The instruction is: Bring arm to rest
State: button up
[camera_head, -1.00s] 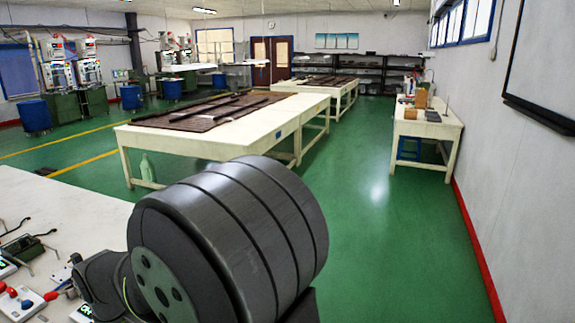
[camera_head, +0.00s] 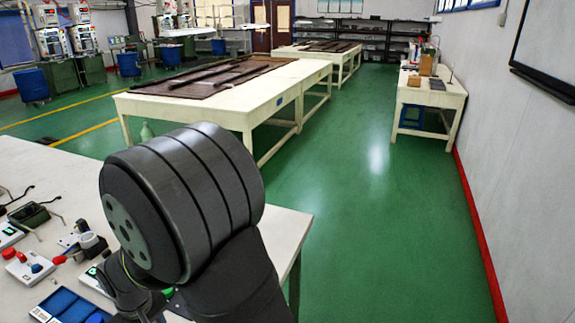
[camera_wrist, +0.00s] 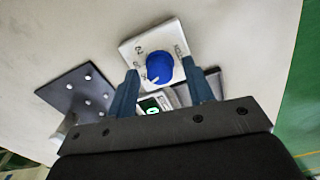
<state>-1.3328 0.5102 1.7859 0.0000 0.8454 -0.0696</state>
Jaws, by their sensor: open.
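My gripper (camera_wrist: 165,88) is open in the wrist view, its two dark blue fingers apart and nothing held between them. Past the fingertips, on the white tabletop, is a white box with a blue knob (camera_wrist: 159,68). A small device with a green-lit display (camera_wrist: 150,107) shows between the fingers, partly hidden by the gripper body. In the head view my dark grey arm stands over the front-left white table (camera_head: 60,165), and the gripper cannot be made out clearly there.
A dark plate with light studs (camera_wrist: 78,95) lies left of the gripper. In the head view, a box with red and blue knobs (camera_head: 28,268), a blue tray (camera_head: 65,308) and a dark green device (camera_head: 30,215) are on the table. Green floor (camera_head: 380,220) is clear to the right.

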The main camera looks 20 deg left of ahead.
jog(key=m, duration=1)
jog(key=shift+m, duration=0.3)
dwell(0.6)
jog(key=n, duration=0.9)
jog(key=shift+n, duration=0.4)
dwell(0.5)
